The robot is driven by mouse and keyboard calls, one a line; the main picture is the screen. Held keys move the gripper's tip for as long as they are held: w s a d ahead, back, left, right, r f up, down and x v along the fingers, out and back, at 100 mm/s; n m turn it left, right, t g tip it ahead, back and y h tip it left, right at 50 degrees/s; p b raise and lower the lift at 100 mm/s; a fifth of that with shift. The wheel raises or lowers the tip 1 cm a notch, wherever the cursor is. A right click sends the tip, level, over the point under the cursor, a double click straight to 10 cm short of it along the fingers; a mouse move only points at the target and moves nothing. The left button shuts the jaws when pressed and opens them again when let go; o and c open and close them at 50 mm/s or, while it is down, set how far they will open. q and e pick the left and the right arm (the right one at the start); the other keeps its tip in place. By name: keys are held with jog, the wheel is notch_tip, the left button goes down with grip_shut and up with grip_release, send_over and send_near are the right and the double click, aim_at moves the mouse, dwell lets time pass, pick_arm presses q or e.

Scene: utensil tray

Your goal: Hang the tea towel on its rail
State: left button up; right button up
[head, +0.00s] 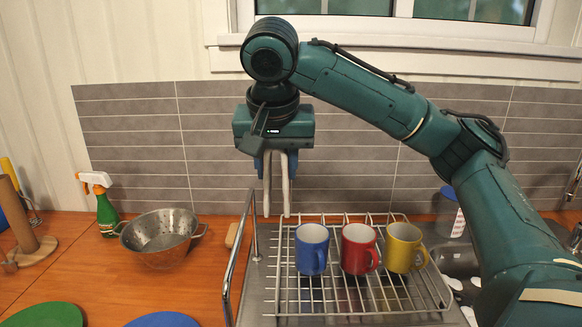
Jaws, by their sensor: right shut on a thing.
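My right gripper (277,163) points down in front of the grey tiled wall, with its blue fingers shut on the tea towel (287,187). The towel is pale and hangs in two thin layers, seen almost edge-on, with a narrow gap between them. The metal rail (234,250) is a bent bar standing at the left side of the sink unit, running from the back towards me. The towel hangs just right of the rail's far end in the picture; I cannot tell whether they touch. My left gripper is not in view.
A wire rack (360,305) right of the rail holds blue (311,248), red (357,248) and yellow (403,248) mugs. A colander (160,236) and a spray bottle (106,208) stand left on the wooden counter. Green and blue round things lie at front left.

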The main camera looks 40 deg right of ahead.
send_over(241, 224)
notch_tip(241, 224, down, 2)
jog(key=shift+w+d+b, duration=0.1)
jog(key=shift+b, duration=0.4)
notch_tip(241, 224, down, 2)
jog(key=shift+b, duration=0.5)
jog(key=shift+f+b, duration=0.3)
jog(key=shift+f, duration=0.35)
notch_tip(241, 224, down, 2)
jog(key=shift+b, duration=0.4)
notch_tip(241, 224, down, 2)
jog(key=shift+b, duration=0.4)
jog(key=shift+f+b, duration=0.55)
jog(key=shift+f, duration=1.4)
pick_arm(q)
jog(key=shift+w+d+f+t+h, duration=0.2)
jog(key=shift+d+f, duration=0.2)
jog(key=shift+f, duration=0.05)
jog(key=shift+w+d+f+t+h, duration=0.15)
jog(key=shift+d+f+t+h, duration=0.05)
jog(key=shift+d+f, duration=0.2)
pick_arm(e)
jog(key=shift+f, duration=0.15)
